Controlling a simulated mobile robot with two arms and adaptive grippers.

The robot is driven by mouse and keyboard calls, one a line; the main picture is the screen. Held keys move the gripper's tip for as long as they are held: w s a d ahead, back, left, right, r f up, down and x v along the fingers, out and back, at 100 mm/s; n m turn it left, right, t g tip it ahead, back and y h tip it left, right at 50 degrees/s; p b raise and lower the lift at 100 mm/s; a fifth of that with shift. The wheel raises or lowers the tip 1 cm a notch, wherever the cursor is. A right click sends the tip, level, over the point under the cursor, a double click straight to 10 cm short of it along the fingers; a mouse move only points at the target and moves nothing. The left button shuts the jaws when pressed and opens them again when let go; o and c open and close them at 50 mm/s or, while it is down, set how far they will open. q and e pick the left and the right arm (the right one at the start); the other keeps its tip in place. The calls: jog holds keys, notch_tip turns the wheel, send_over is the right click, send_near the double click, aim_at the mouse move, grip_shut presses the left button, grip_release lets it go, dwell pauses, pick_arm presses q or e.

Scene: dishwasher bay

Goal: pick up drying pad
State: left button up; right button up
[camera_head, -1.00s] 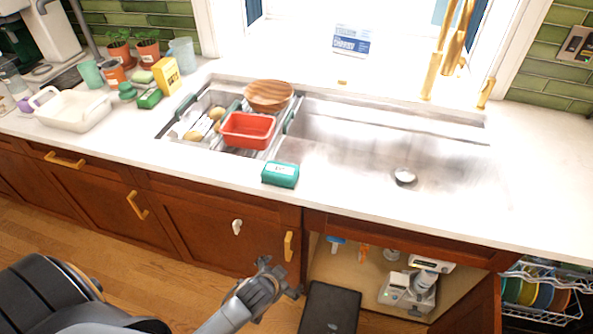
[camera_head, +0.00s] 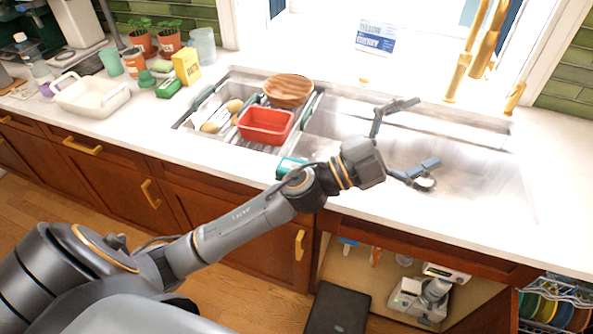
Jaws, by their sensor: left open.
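I cannot tell for sure which thing is the drying pad. A teal box-like pack (camera_head: 288,166) lies on the counter's front edge by the sink, partly hidden by my left arm. A white and blue printed pack (camera_head: 375,38) stands upright at the window. A dark flat slab (camera_head: 337,308) is low down before the open cabinet. My left gripper (camera_head: 420,133) is open and empty, its fingers spread wide over the sink basin, apart from all of these. My right gripper is not in view.
A red tub (camera_head: 266,125) and a wooden bowl (camera_head: 288,90) sit over the sink's left side. A gold faucet (camera_head: 480,50) rises behind the basin. A white dish (camera_head: 92,97), plants and a yellow box (camera_head: 187,66) stand left. The right counter is clear.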

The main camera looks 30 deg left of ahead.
pick_arm(q)
jog(key=s+d+m+g+h, duration=0.2)
jog(key=d+m+g+h, duration=0.2)
jog(key=m+g, duration=0.25)
jog(key=m+g+y, duration=0.6)
jog(key=g+y, duration=0.3)
jog(key=y, duration=1.1)
send_near(295, 166)
jog(key=f, duration=0.1)
jog(key=f+p, duration=0.1)
jog(key=f, duration=0.2)
jog(key=shift+w+d+f, duration=0.1)
jog(key=shift+w+f, duration=0.25)
jog(key=shift+f+p, duration=0.55)
jog(key=shift+p, duration=0.1)
jog(key=f, duration=0.1)
jog(key=f+p, duration=0.1)
jog(key=f, duration=0.1)
jog(key=shift+w+a+f, duration=0.1)
jog(key=shift+a+f, duration=0.1)
jog(key=shift+f, duration=0.5)
